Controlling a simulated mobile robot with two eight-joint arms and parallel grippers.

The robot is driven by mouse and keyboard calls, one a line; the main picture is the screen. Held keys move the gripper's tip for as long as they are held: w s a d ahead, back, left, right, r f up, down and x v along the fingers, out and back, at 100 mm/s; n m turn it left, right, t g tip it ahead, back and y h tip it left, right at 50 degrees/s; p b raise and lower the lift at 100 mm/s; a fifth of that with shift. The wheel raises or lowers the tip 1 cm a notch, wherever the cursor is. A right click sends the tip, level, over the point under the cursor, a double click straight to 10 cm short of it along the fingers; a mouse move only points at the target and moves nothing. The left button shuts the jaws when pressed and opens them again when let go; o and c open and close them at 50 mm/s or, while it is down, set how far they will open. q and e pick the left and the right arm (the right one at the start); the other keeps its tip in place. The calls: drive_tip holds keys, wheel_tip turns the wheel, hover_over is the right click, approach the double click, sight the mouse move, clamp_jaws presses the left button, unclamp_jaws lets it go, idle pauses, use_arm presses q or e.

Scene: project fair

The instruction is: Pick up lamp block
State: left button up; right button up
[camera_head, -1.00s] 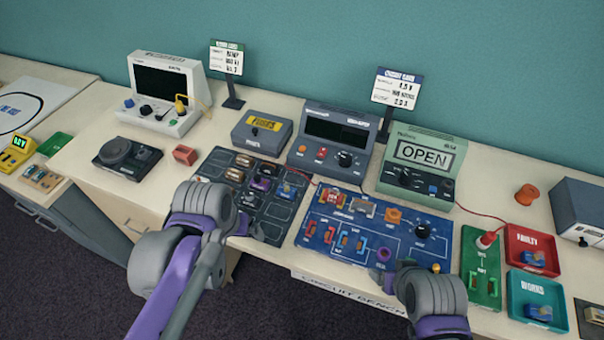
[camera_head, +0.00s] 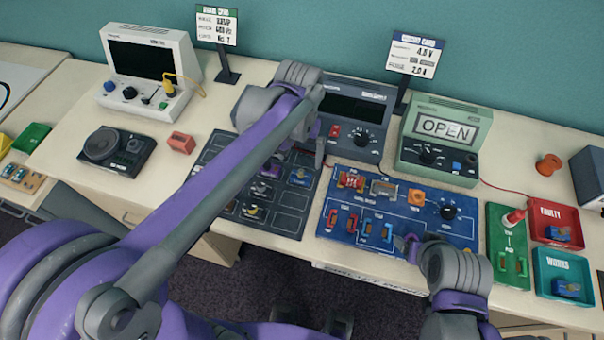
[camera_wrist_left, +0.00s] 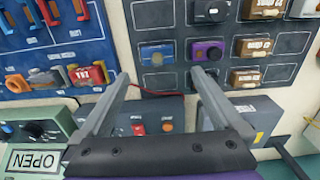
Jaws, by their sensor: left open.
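The dark parts tray (camera_head: 285,222) holds several small blocks, and it also shows in the left wrist view (camera_wrist_left: 178,22). In that view a blue-and-grey block (camera_wrist_left: 157,54) lies in a compartment next to a purple block (camera_wrist_left: 207,50) and brown blocks (camera_wrist_left: 252,47). I cannot read their labels, so I cannot tell which is the lamp block. My left gripper (camera_wrist_left: 161,77) is open and empty over the tray's back edge, its fingertips near the blue-and-grey block. In the head view my forearm hides part of the tray. My right gripper (camera_head: 408,246) is by the blue circuit board's front edge.
The blue circuit board (camera_head: 340,233) lies right of the tray. Behind stand a grey meter (camera_head: 372,112) and a green meter showing OPEN (camera_head: 470,118). A red faulty tray (camera_head: 541,213) and a teal works tray (camera_head: 545,258) are at right. An orange-red block (camera_head: 181,142) sits left.

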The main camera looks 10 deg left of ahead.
sight(301, 169)
use_arm(q)
drive_tip(key=f, duration=0.7)
drive_tip(key=shift+s+d+f, duration=0.15)
drive_tip(key=shift+s+f, duration=0.05)
drive_tip(key=shift+f, duration=0.05)
drive_tip(key=c, duration=1.4)
drive_tip(key=shift+r, duration=0.15)
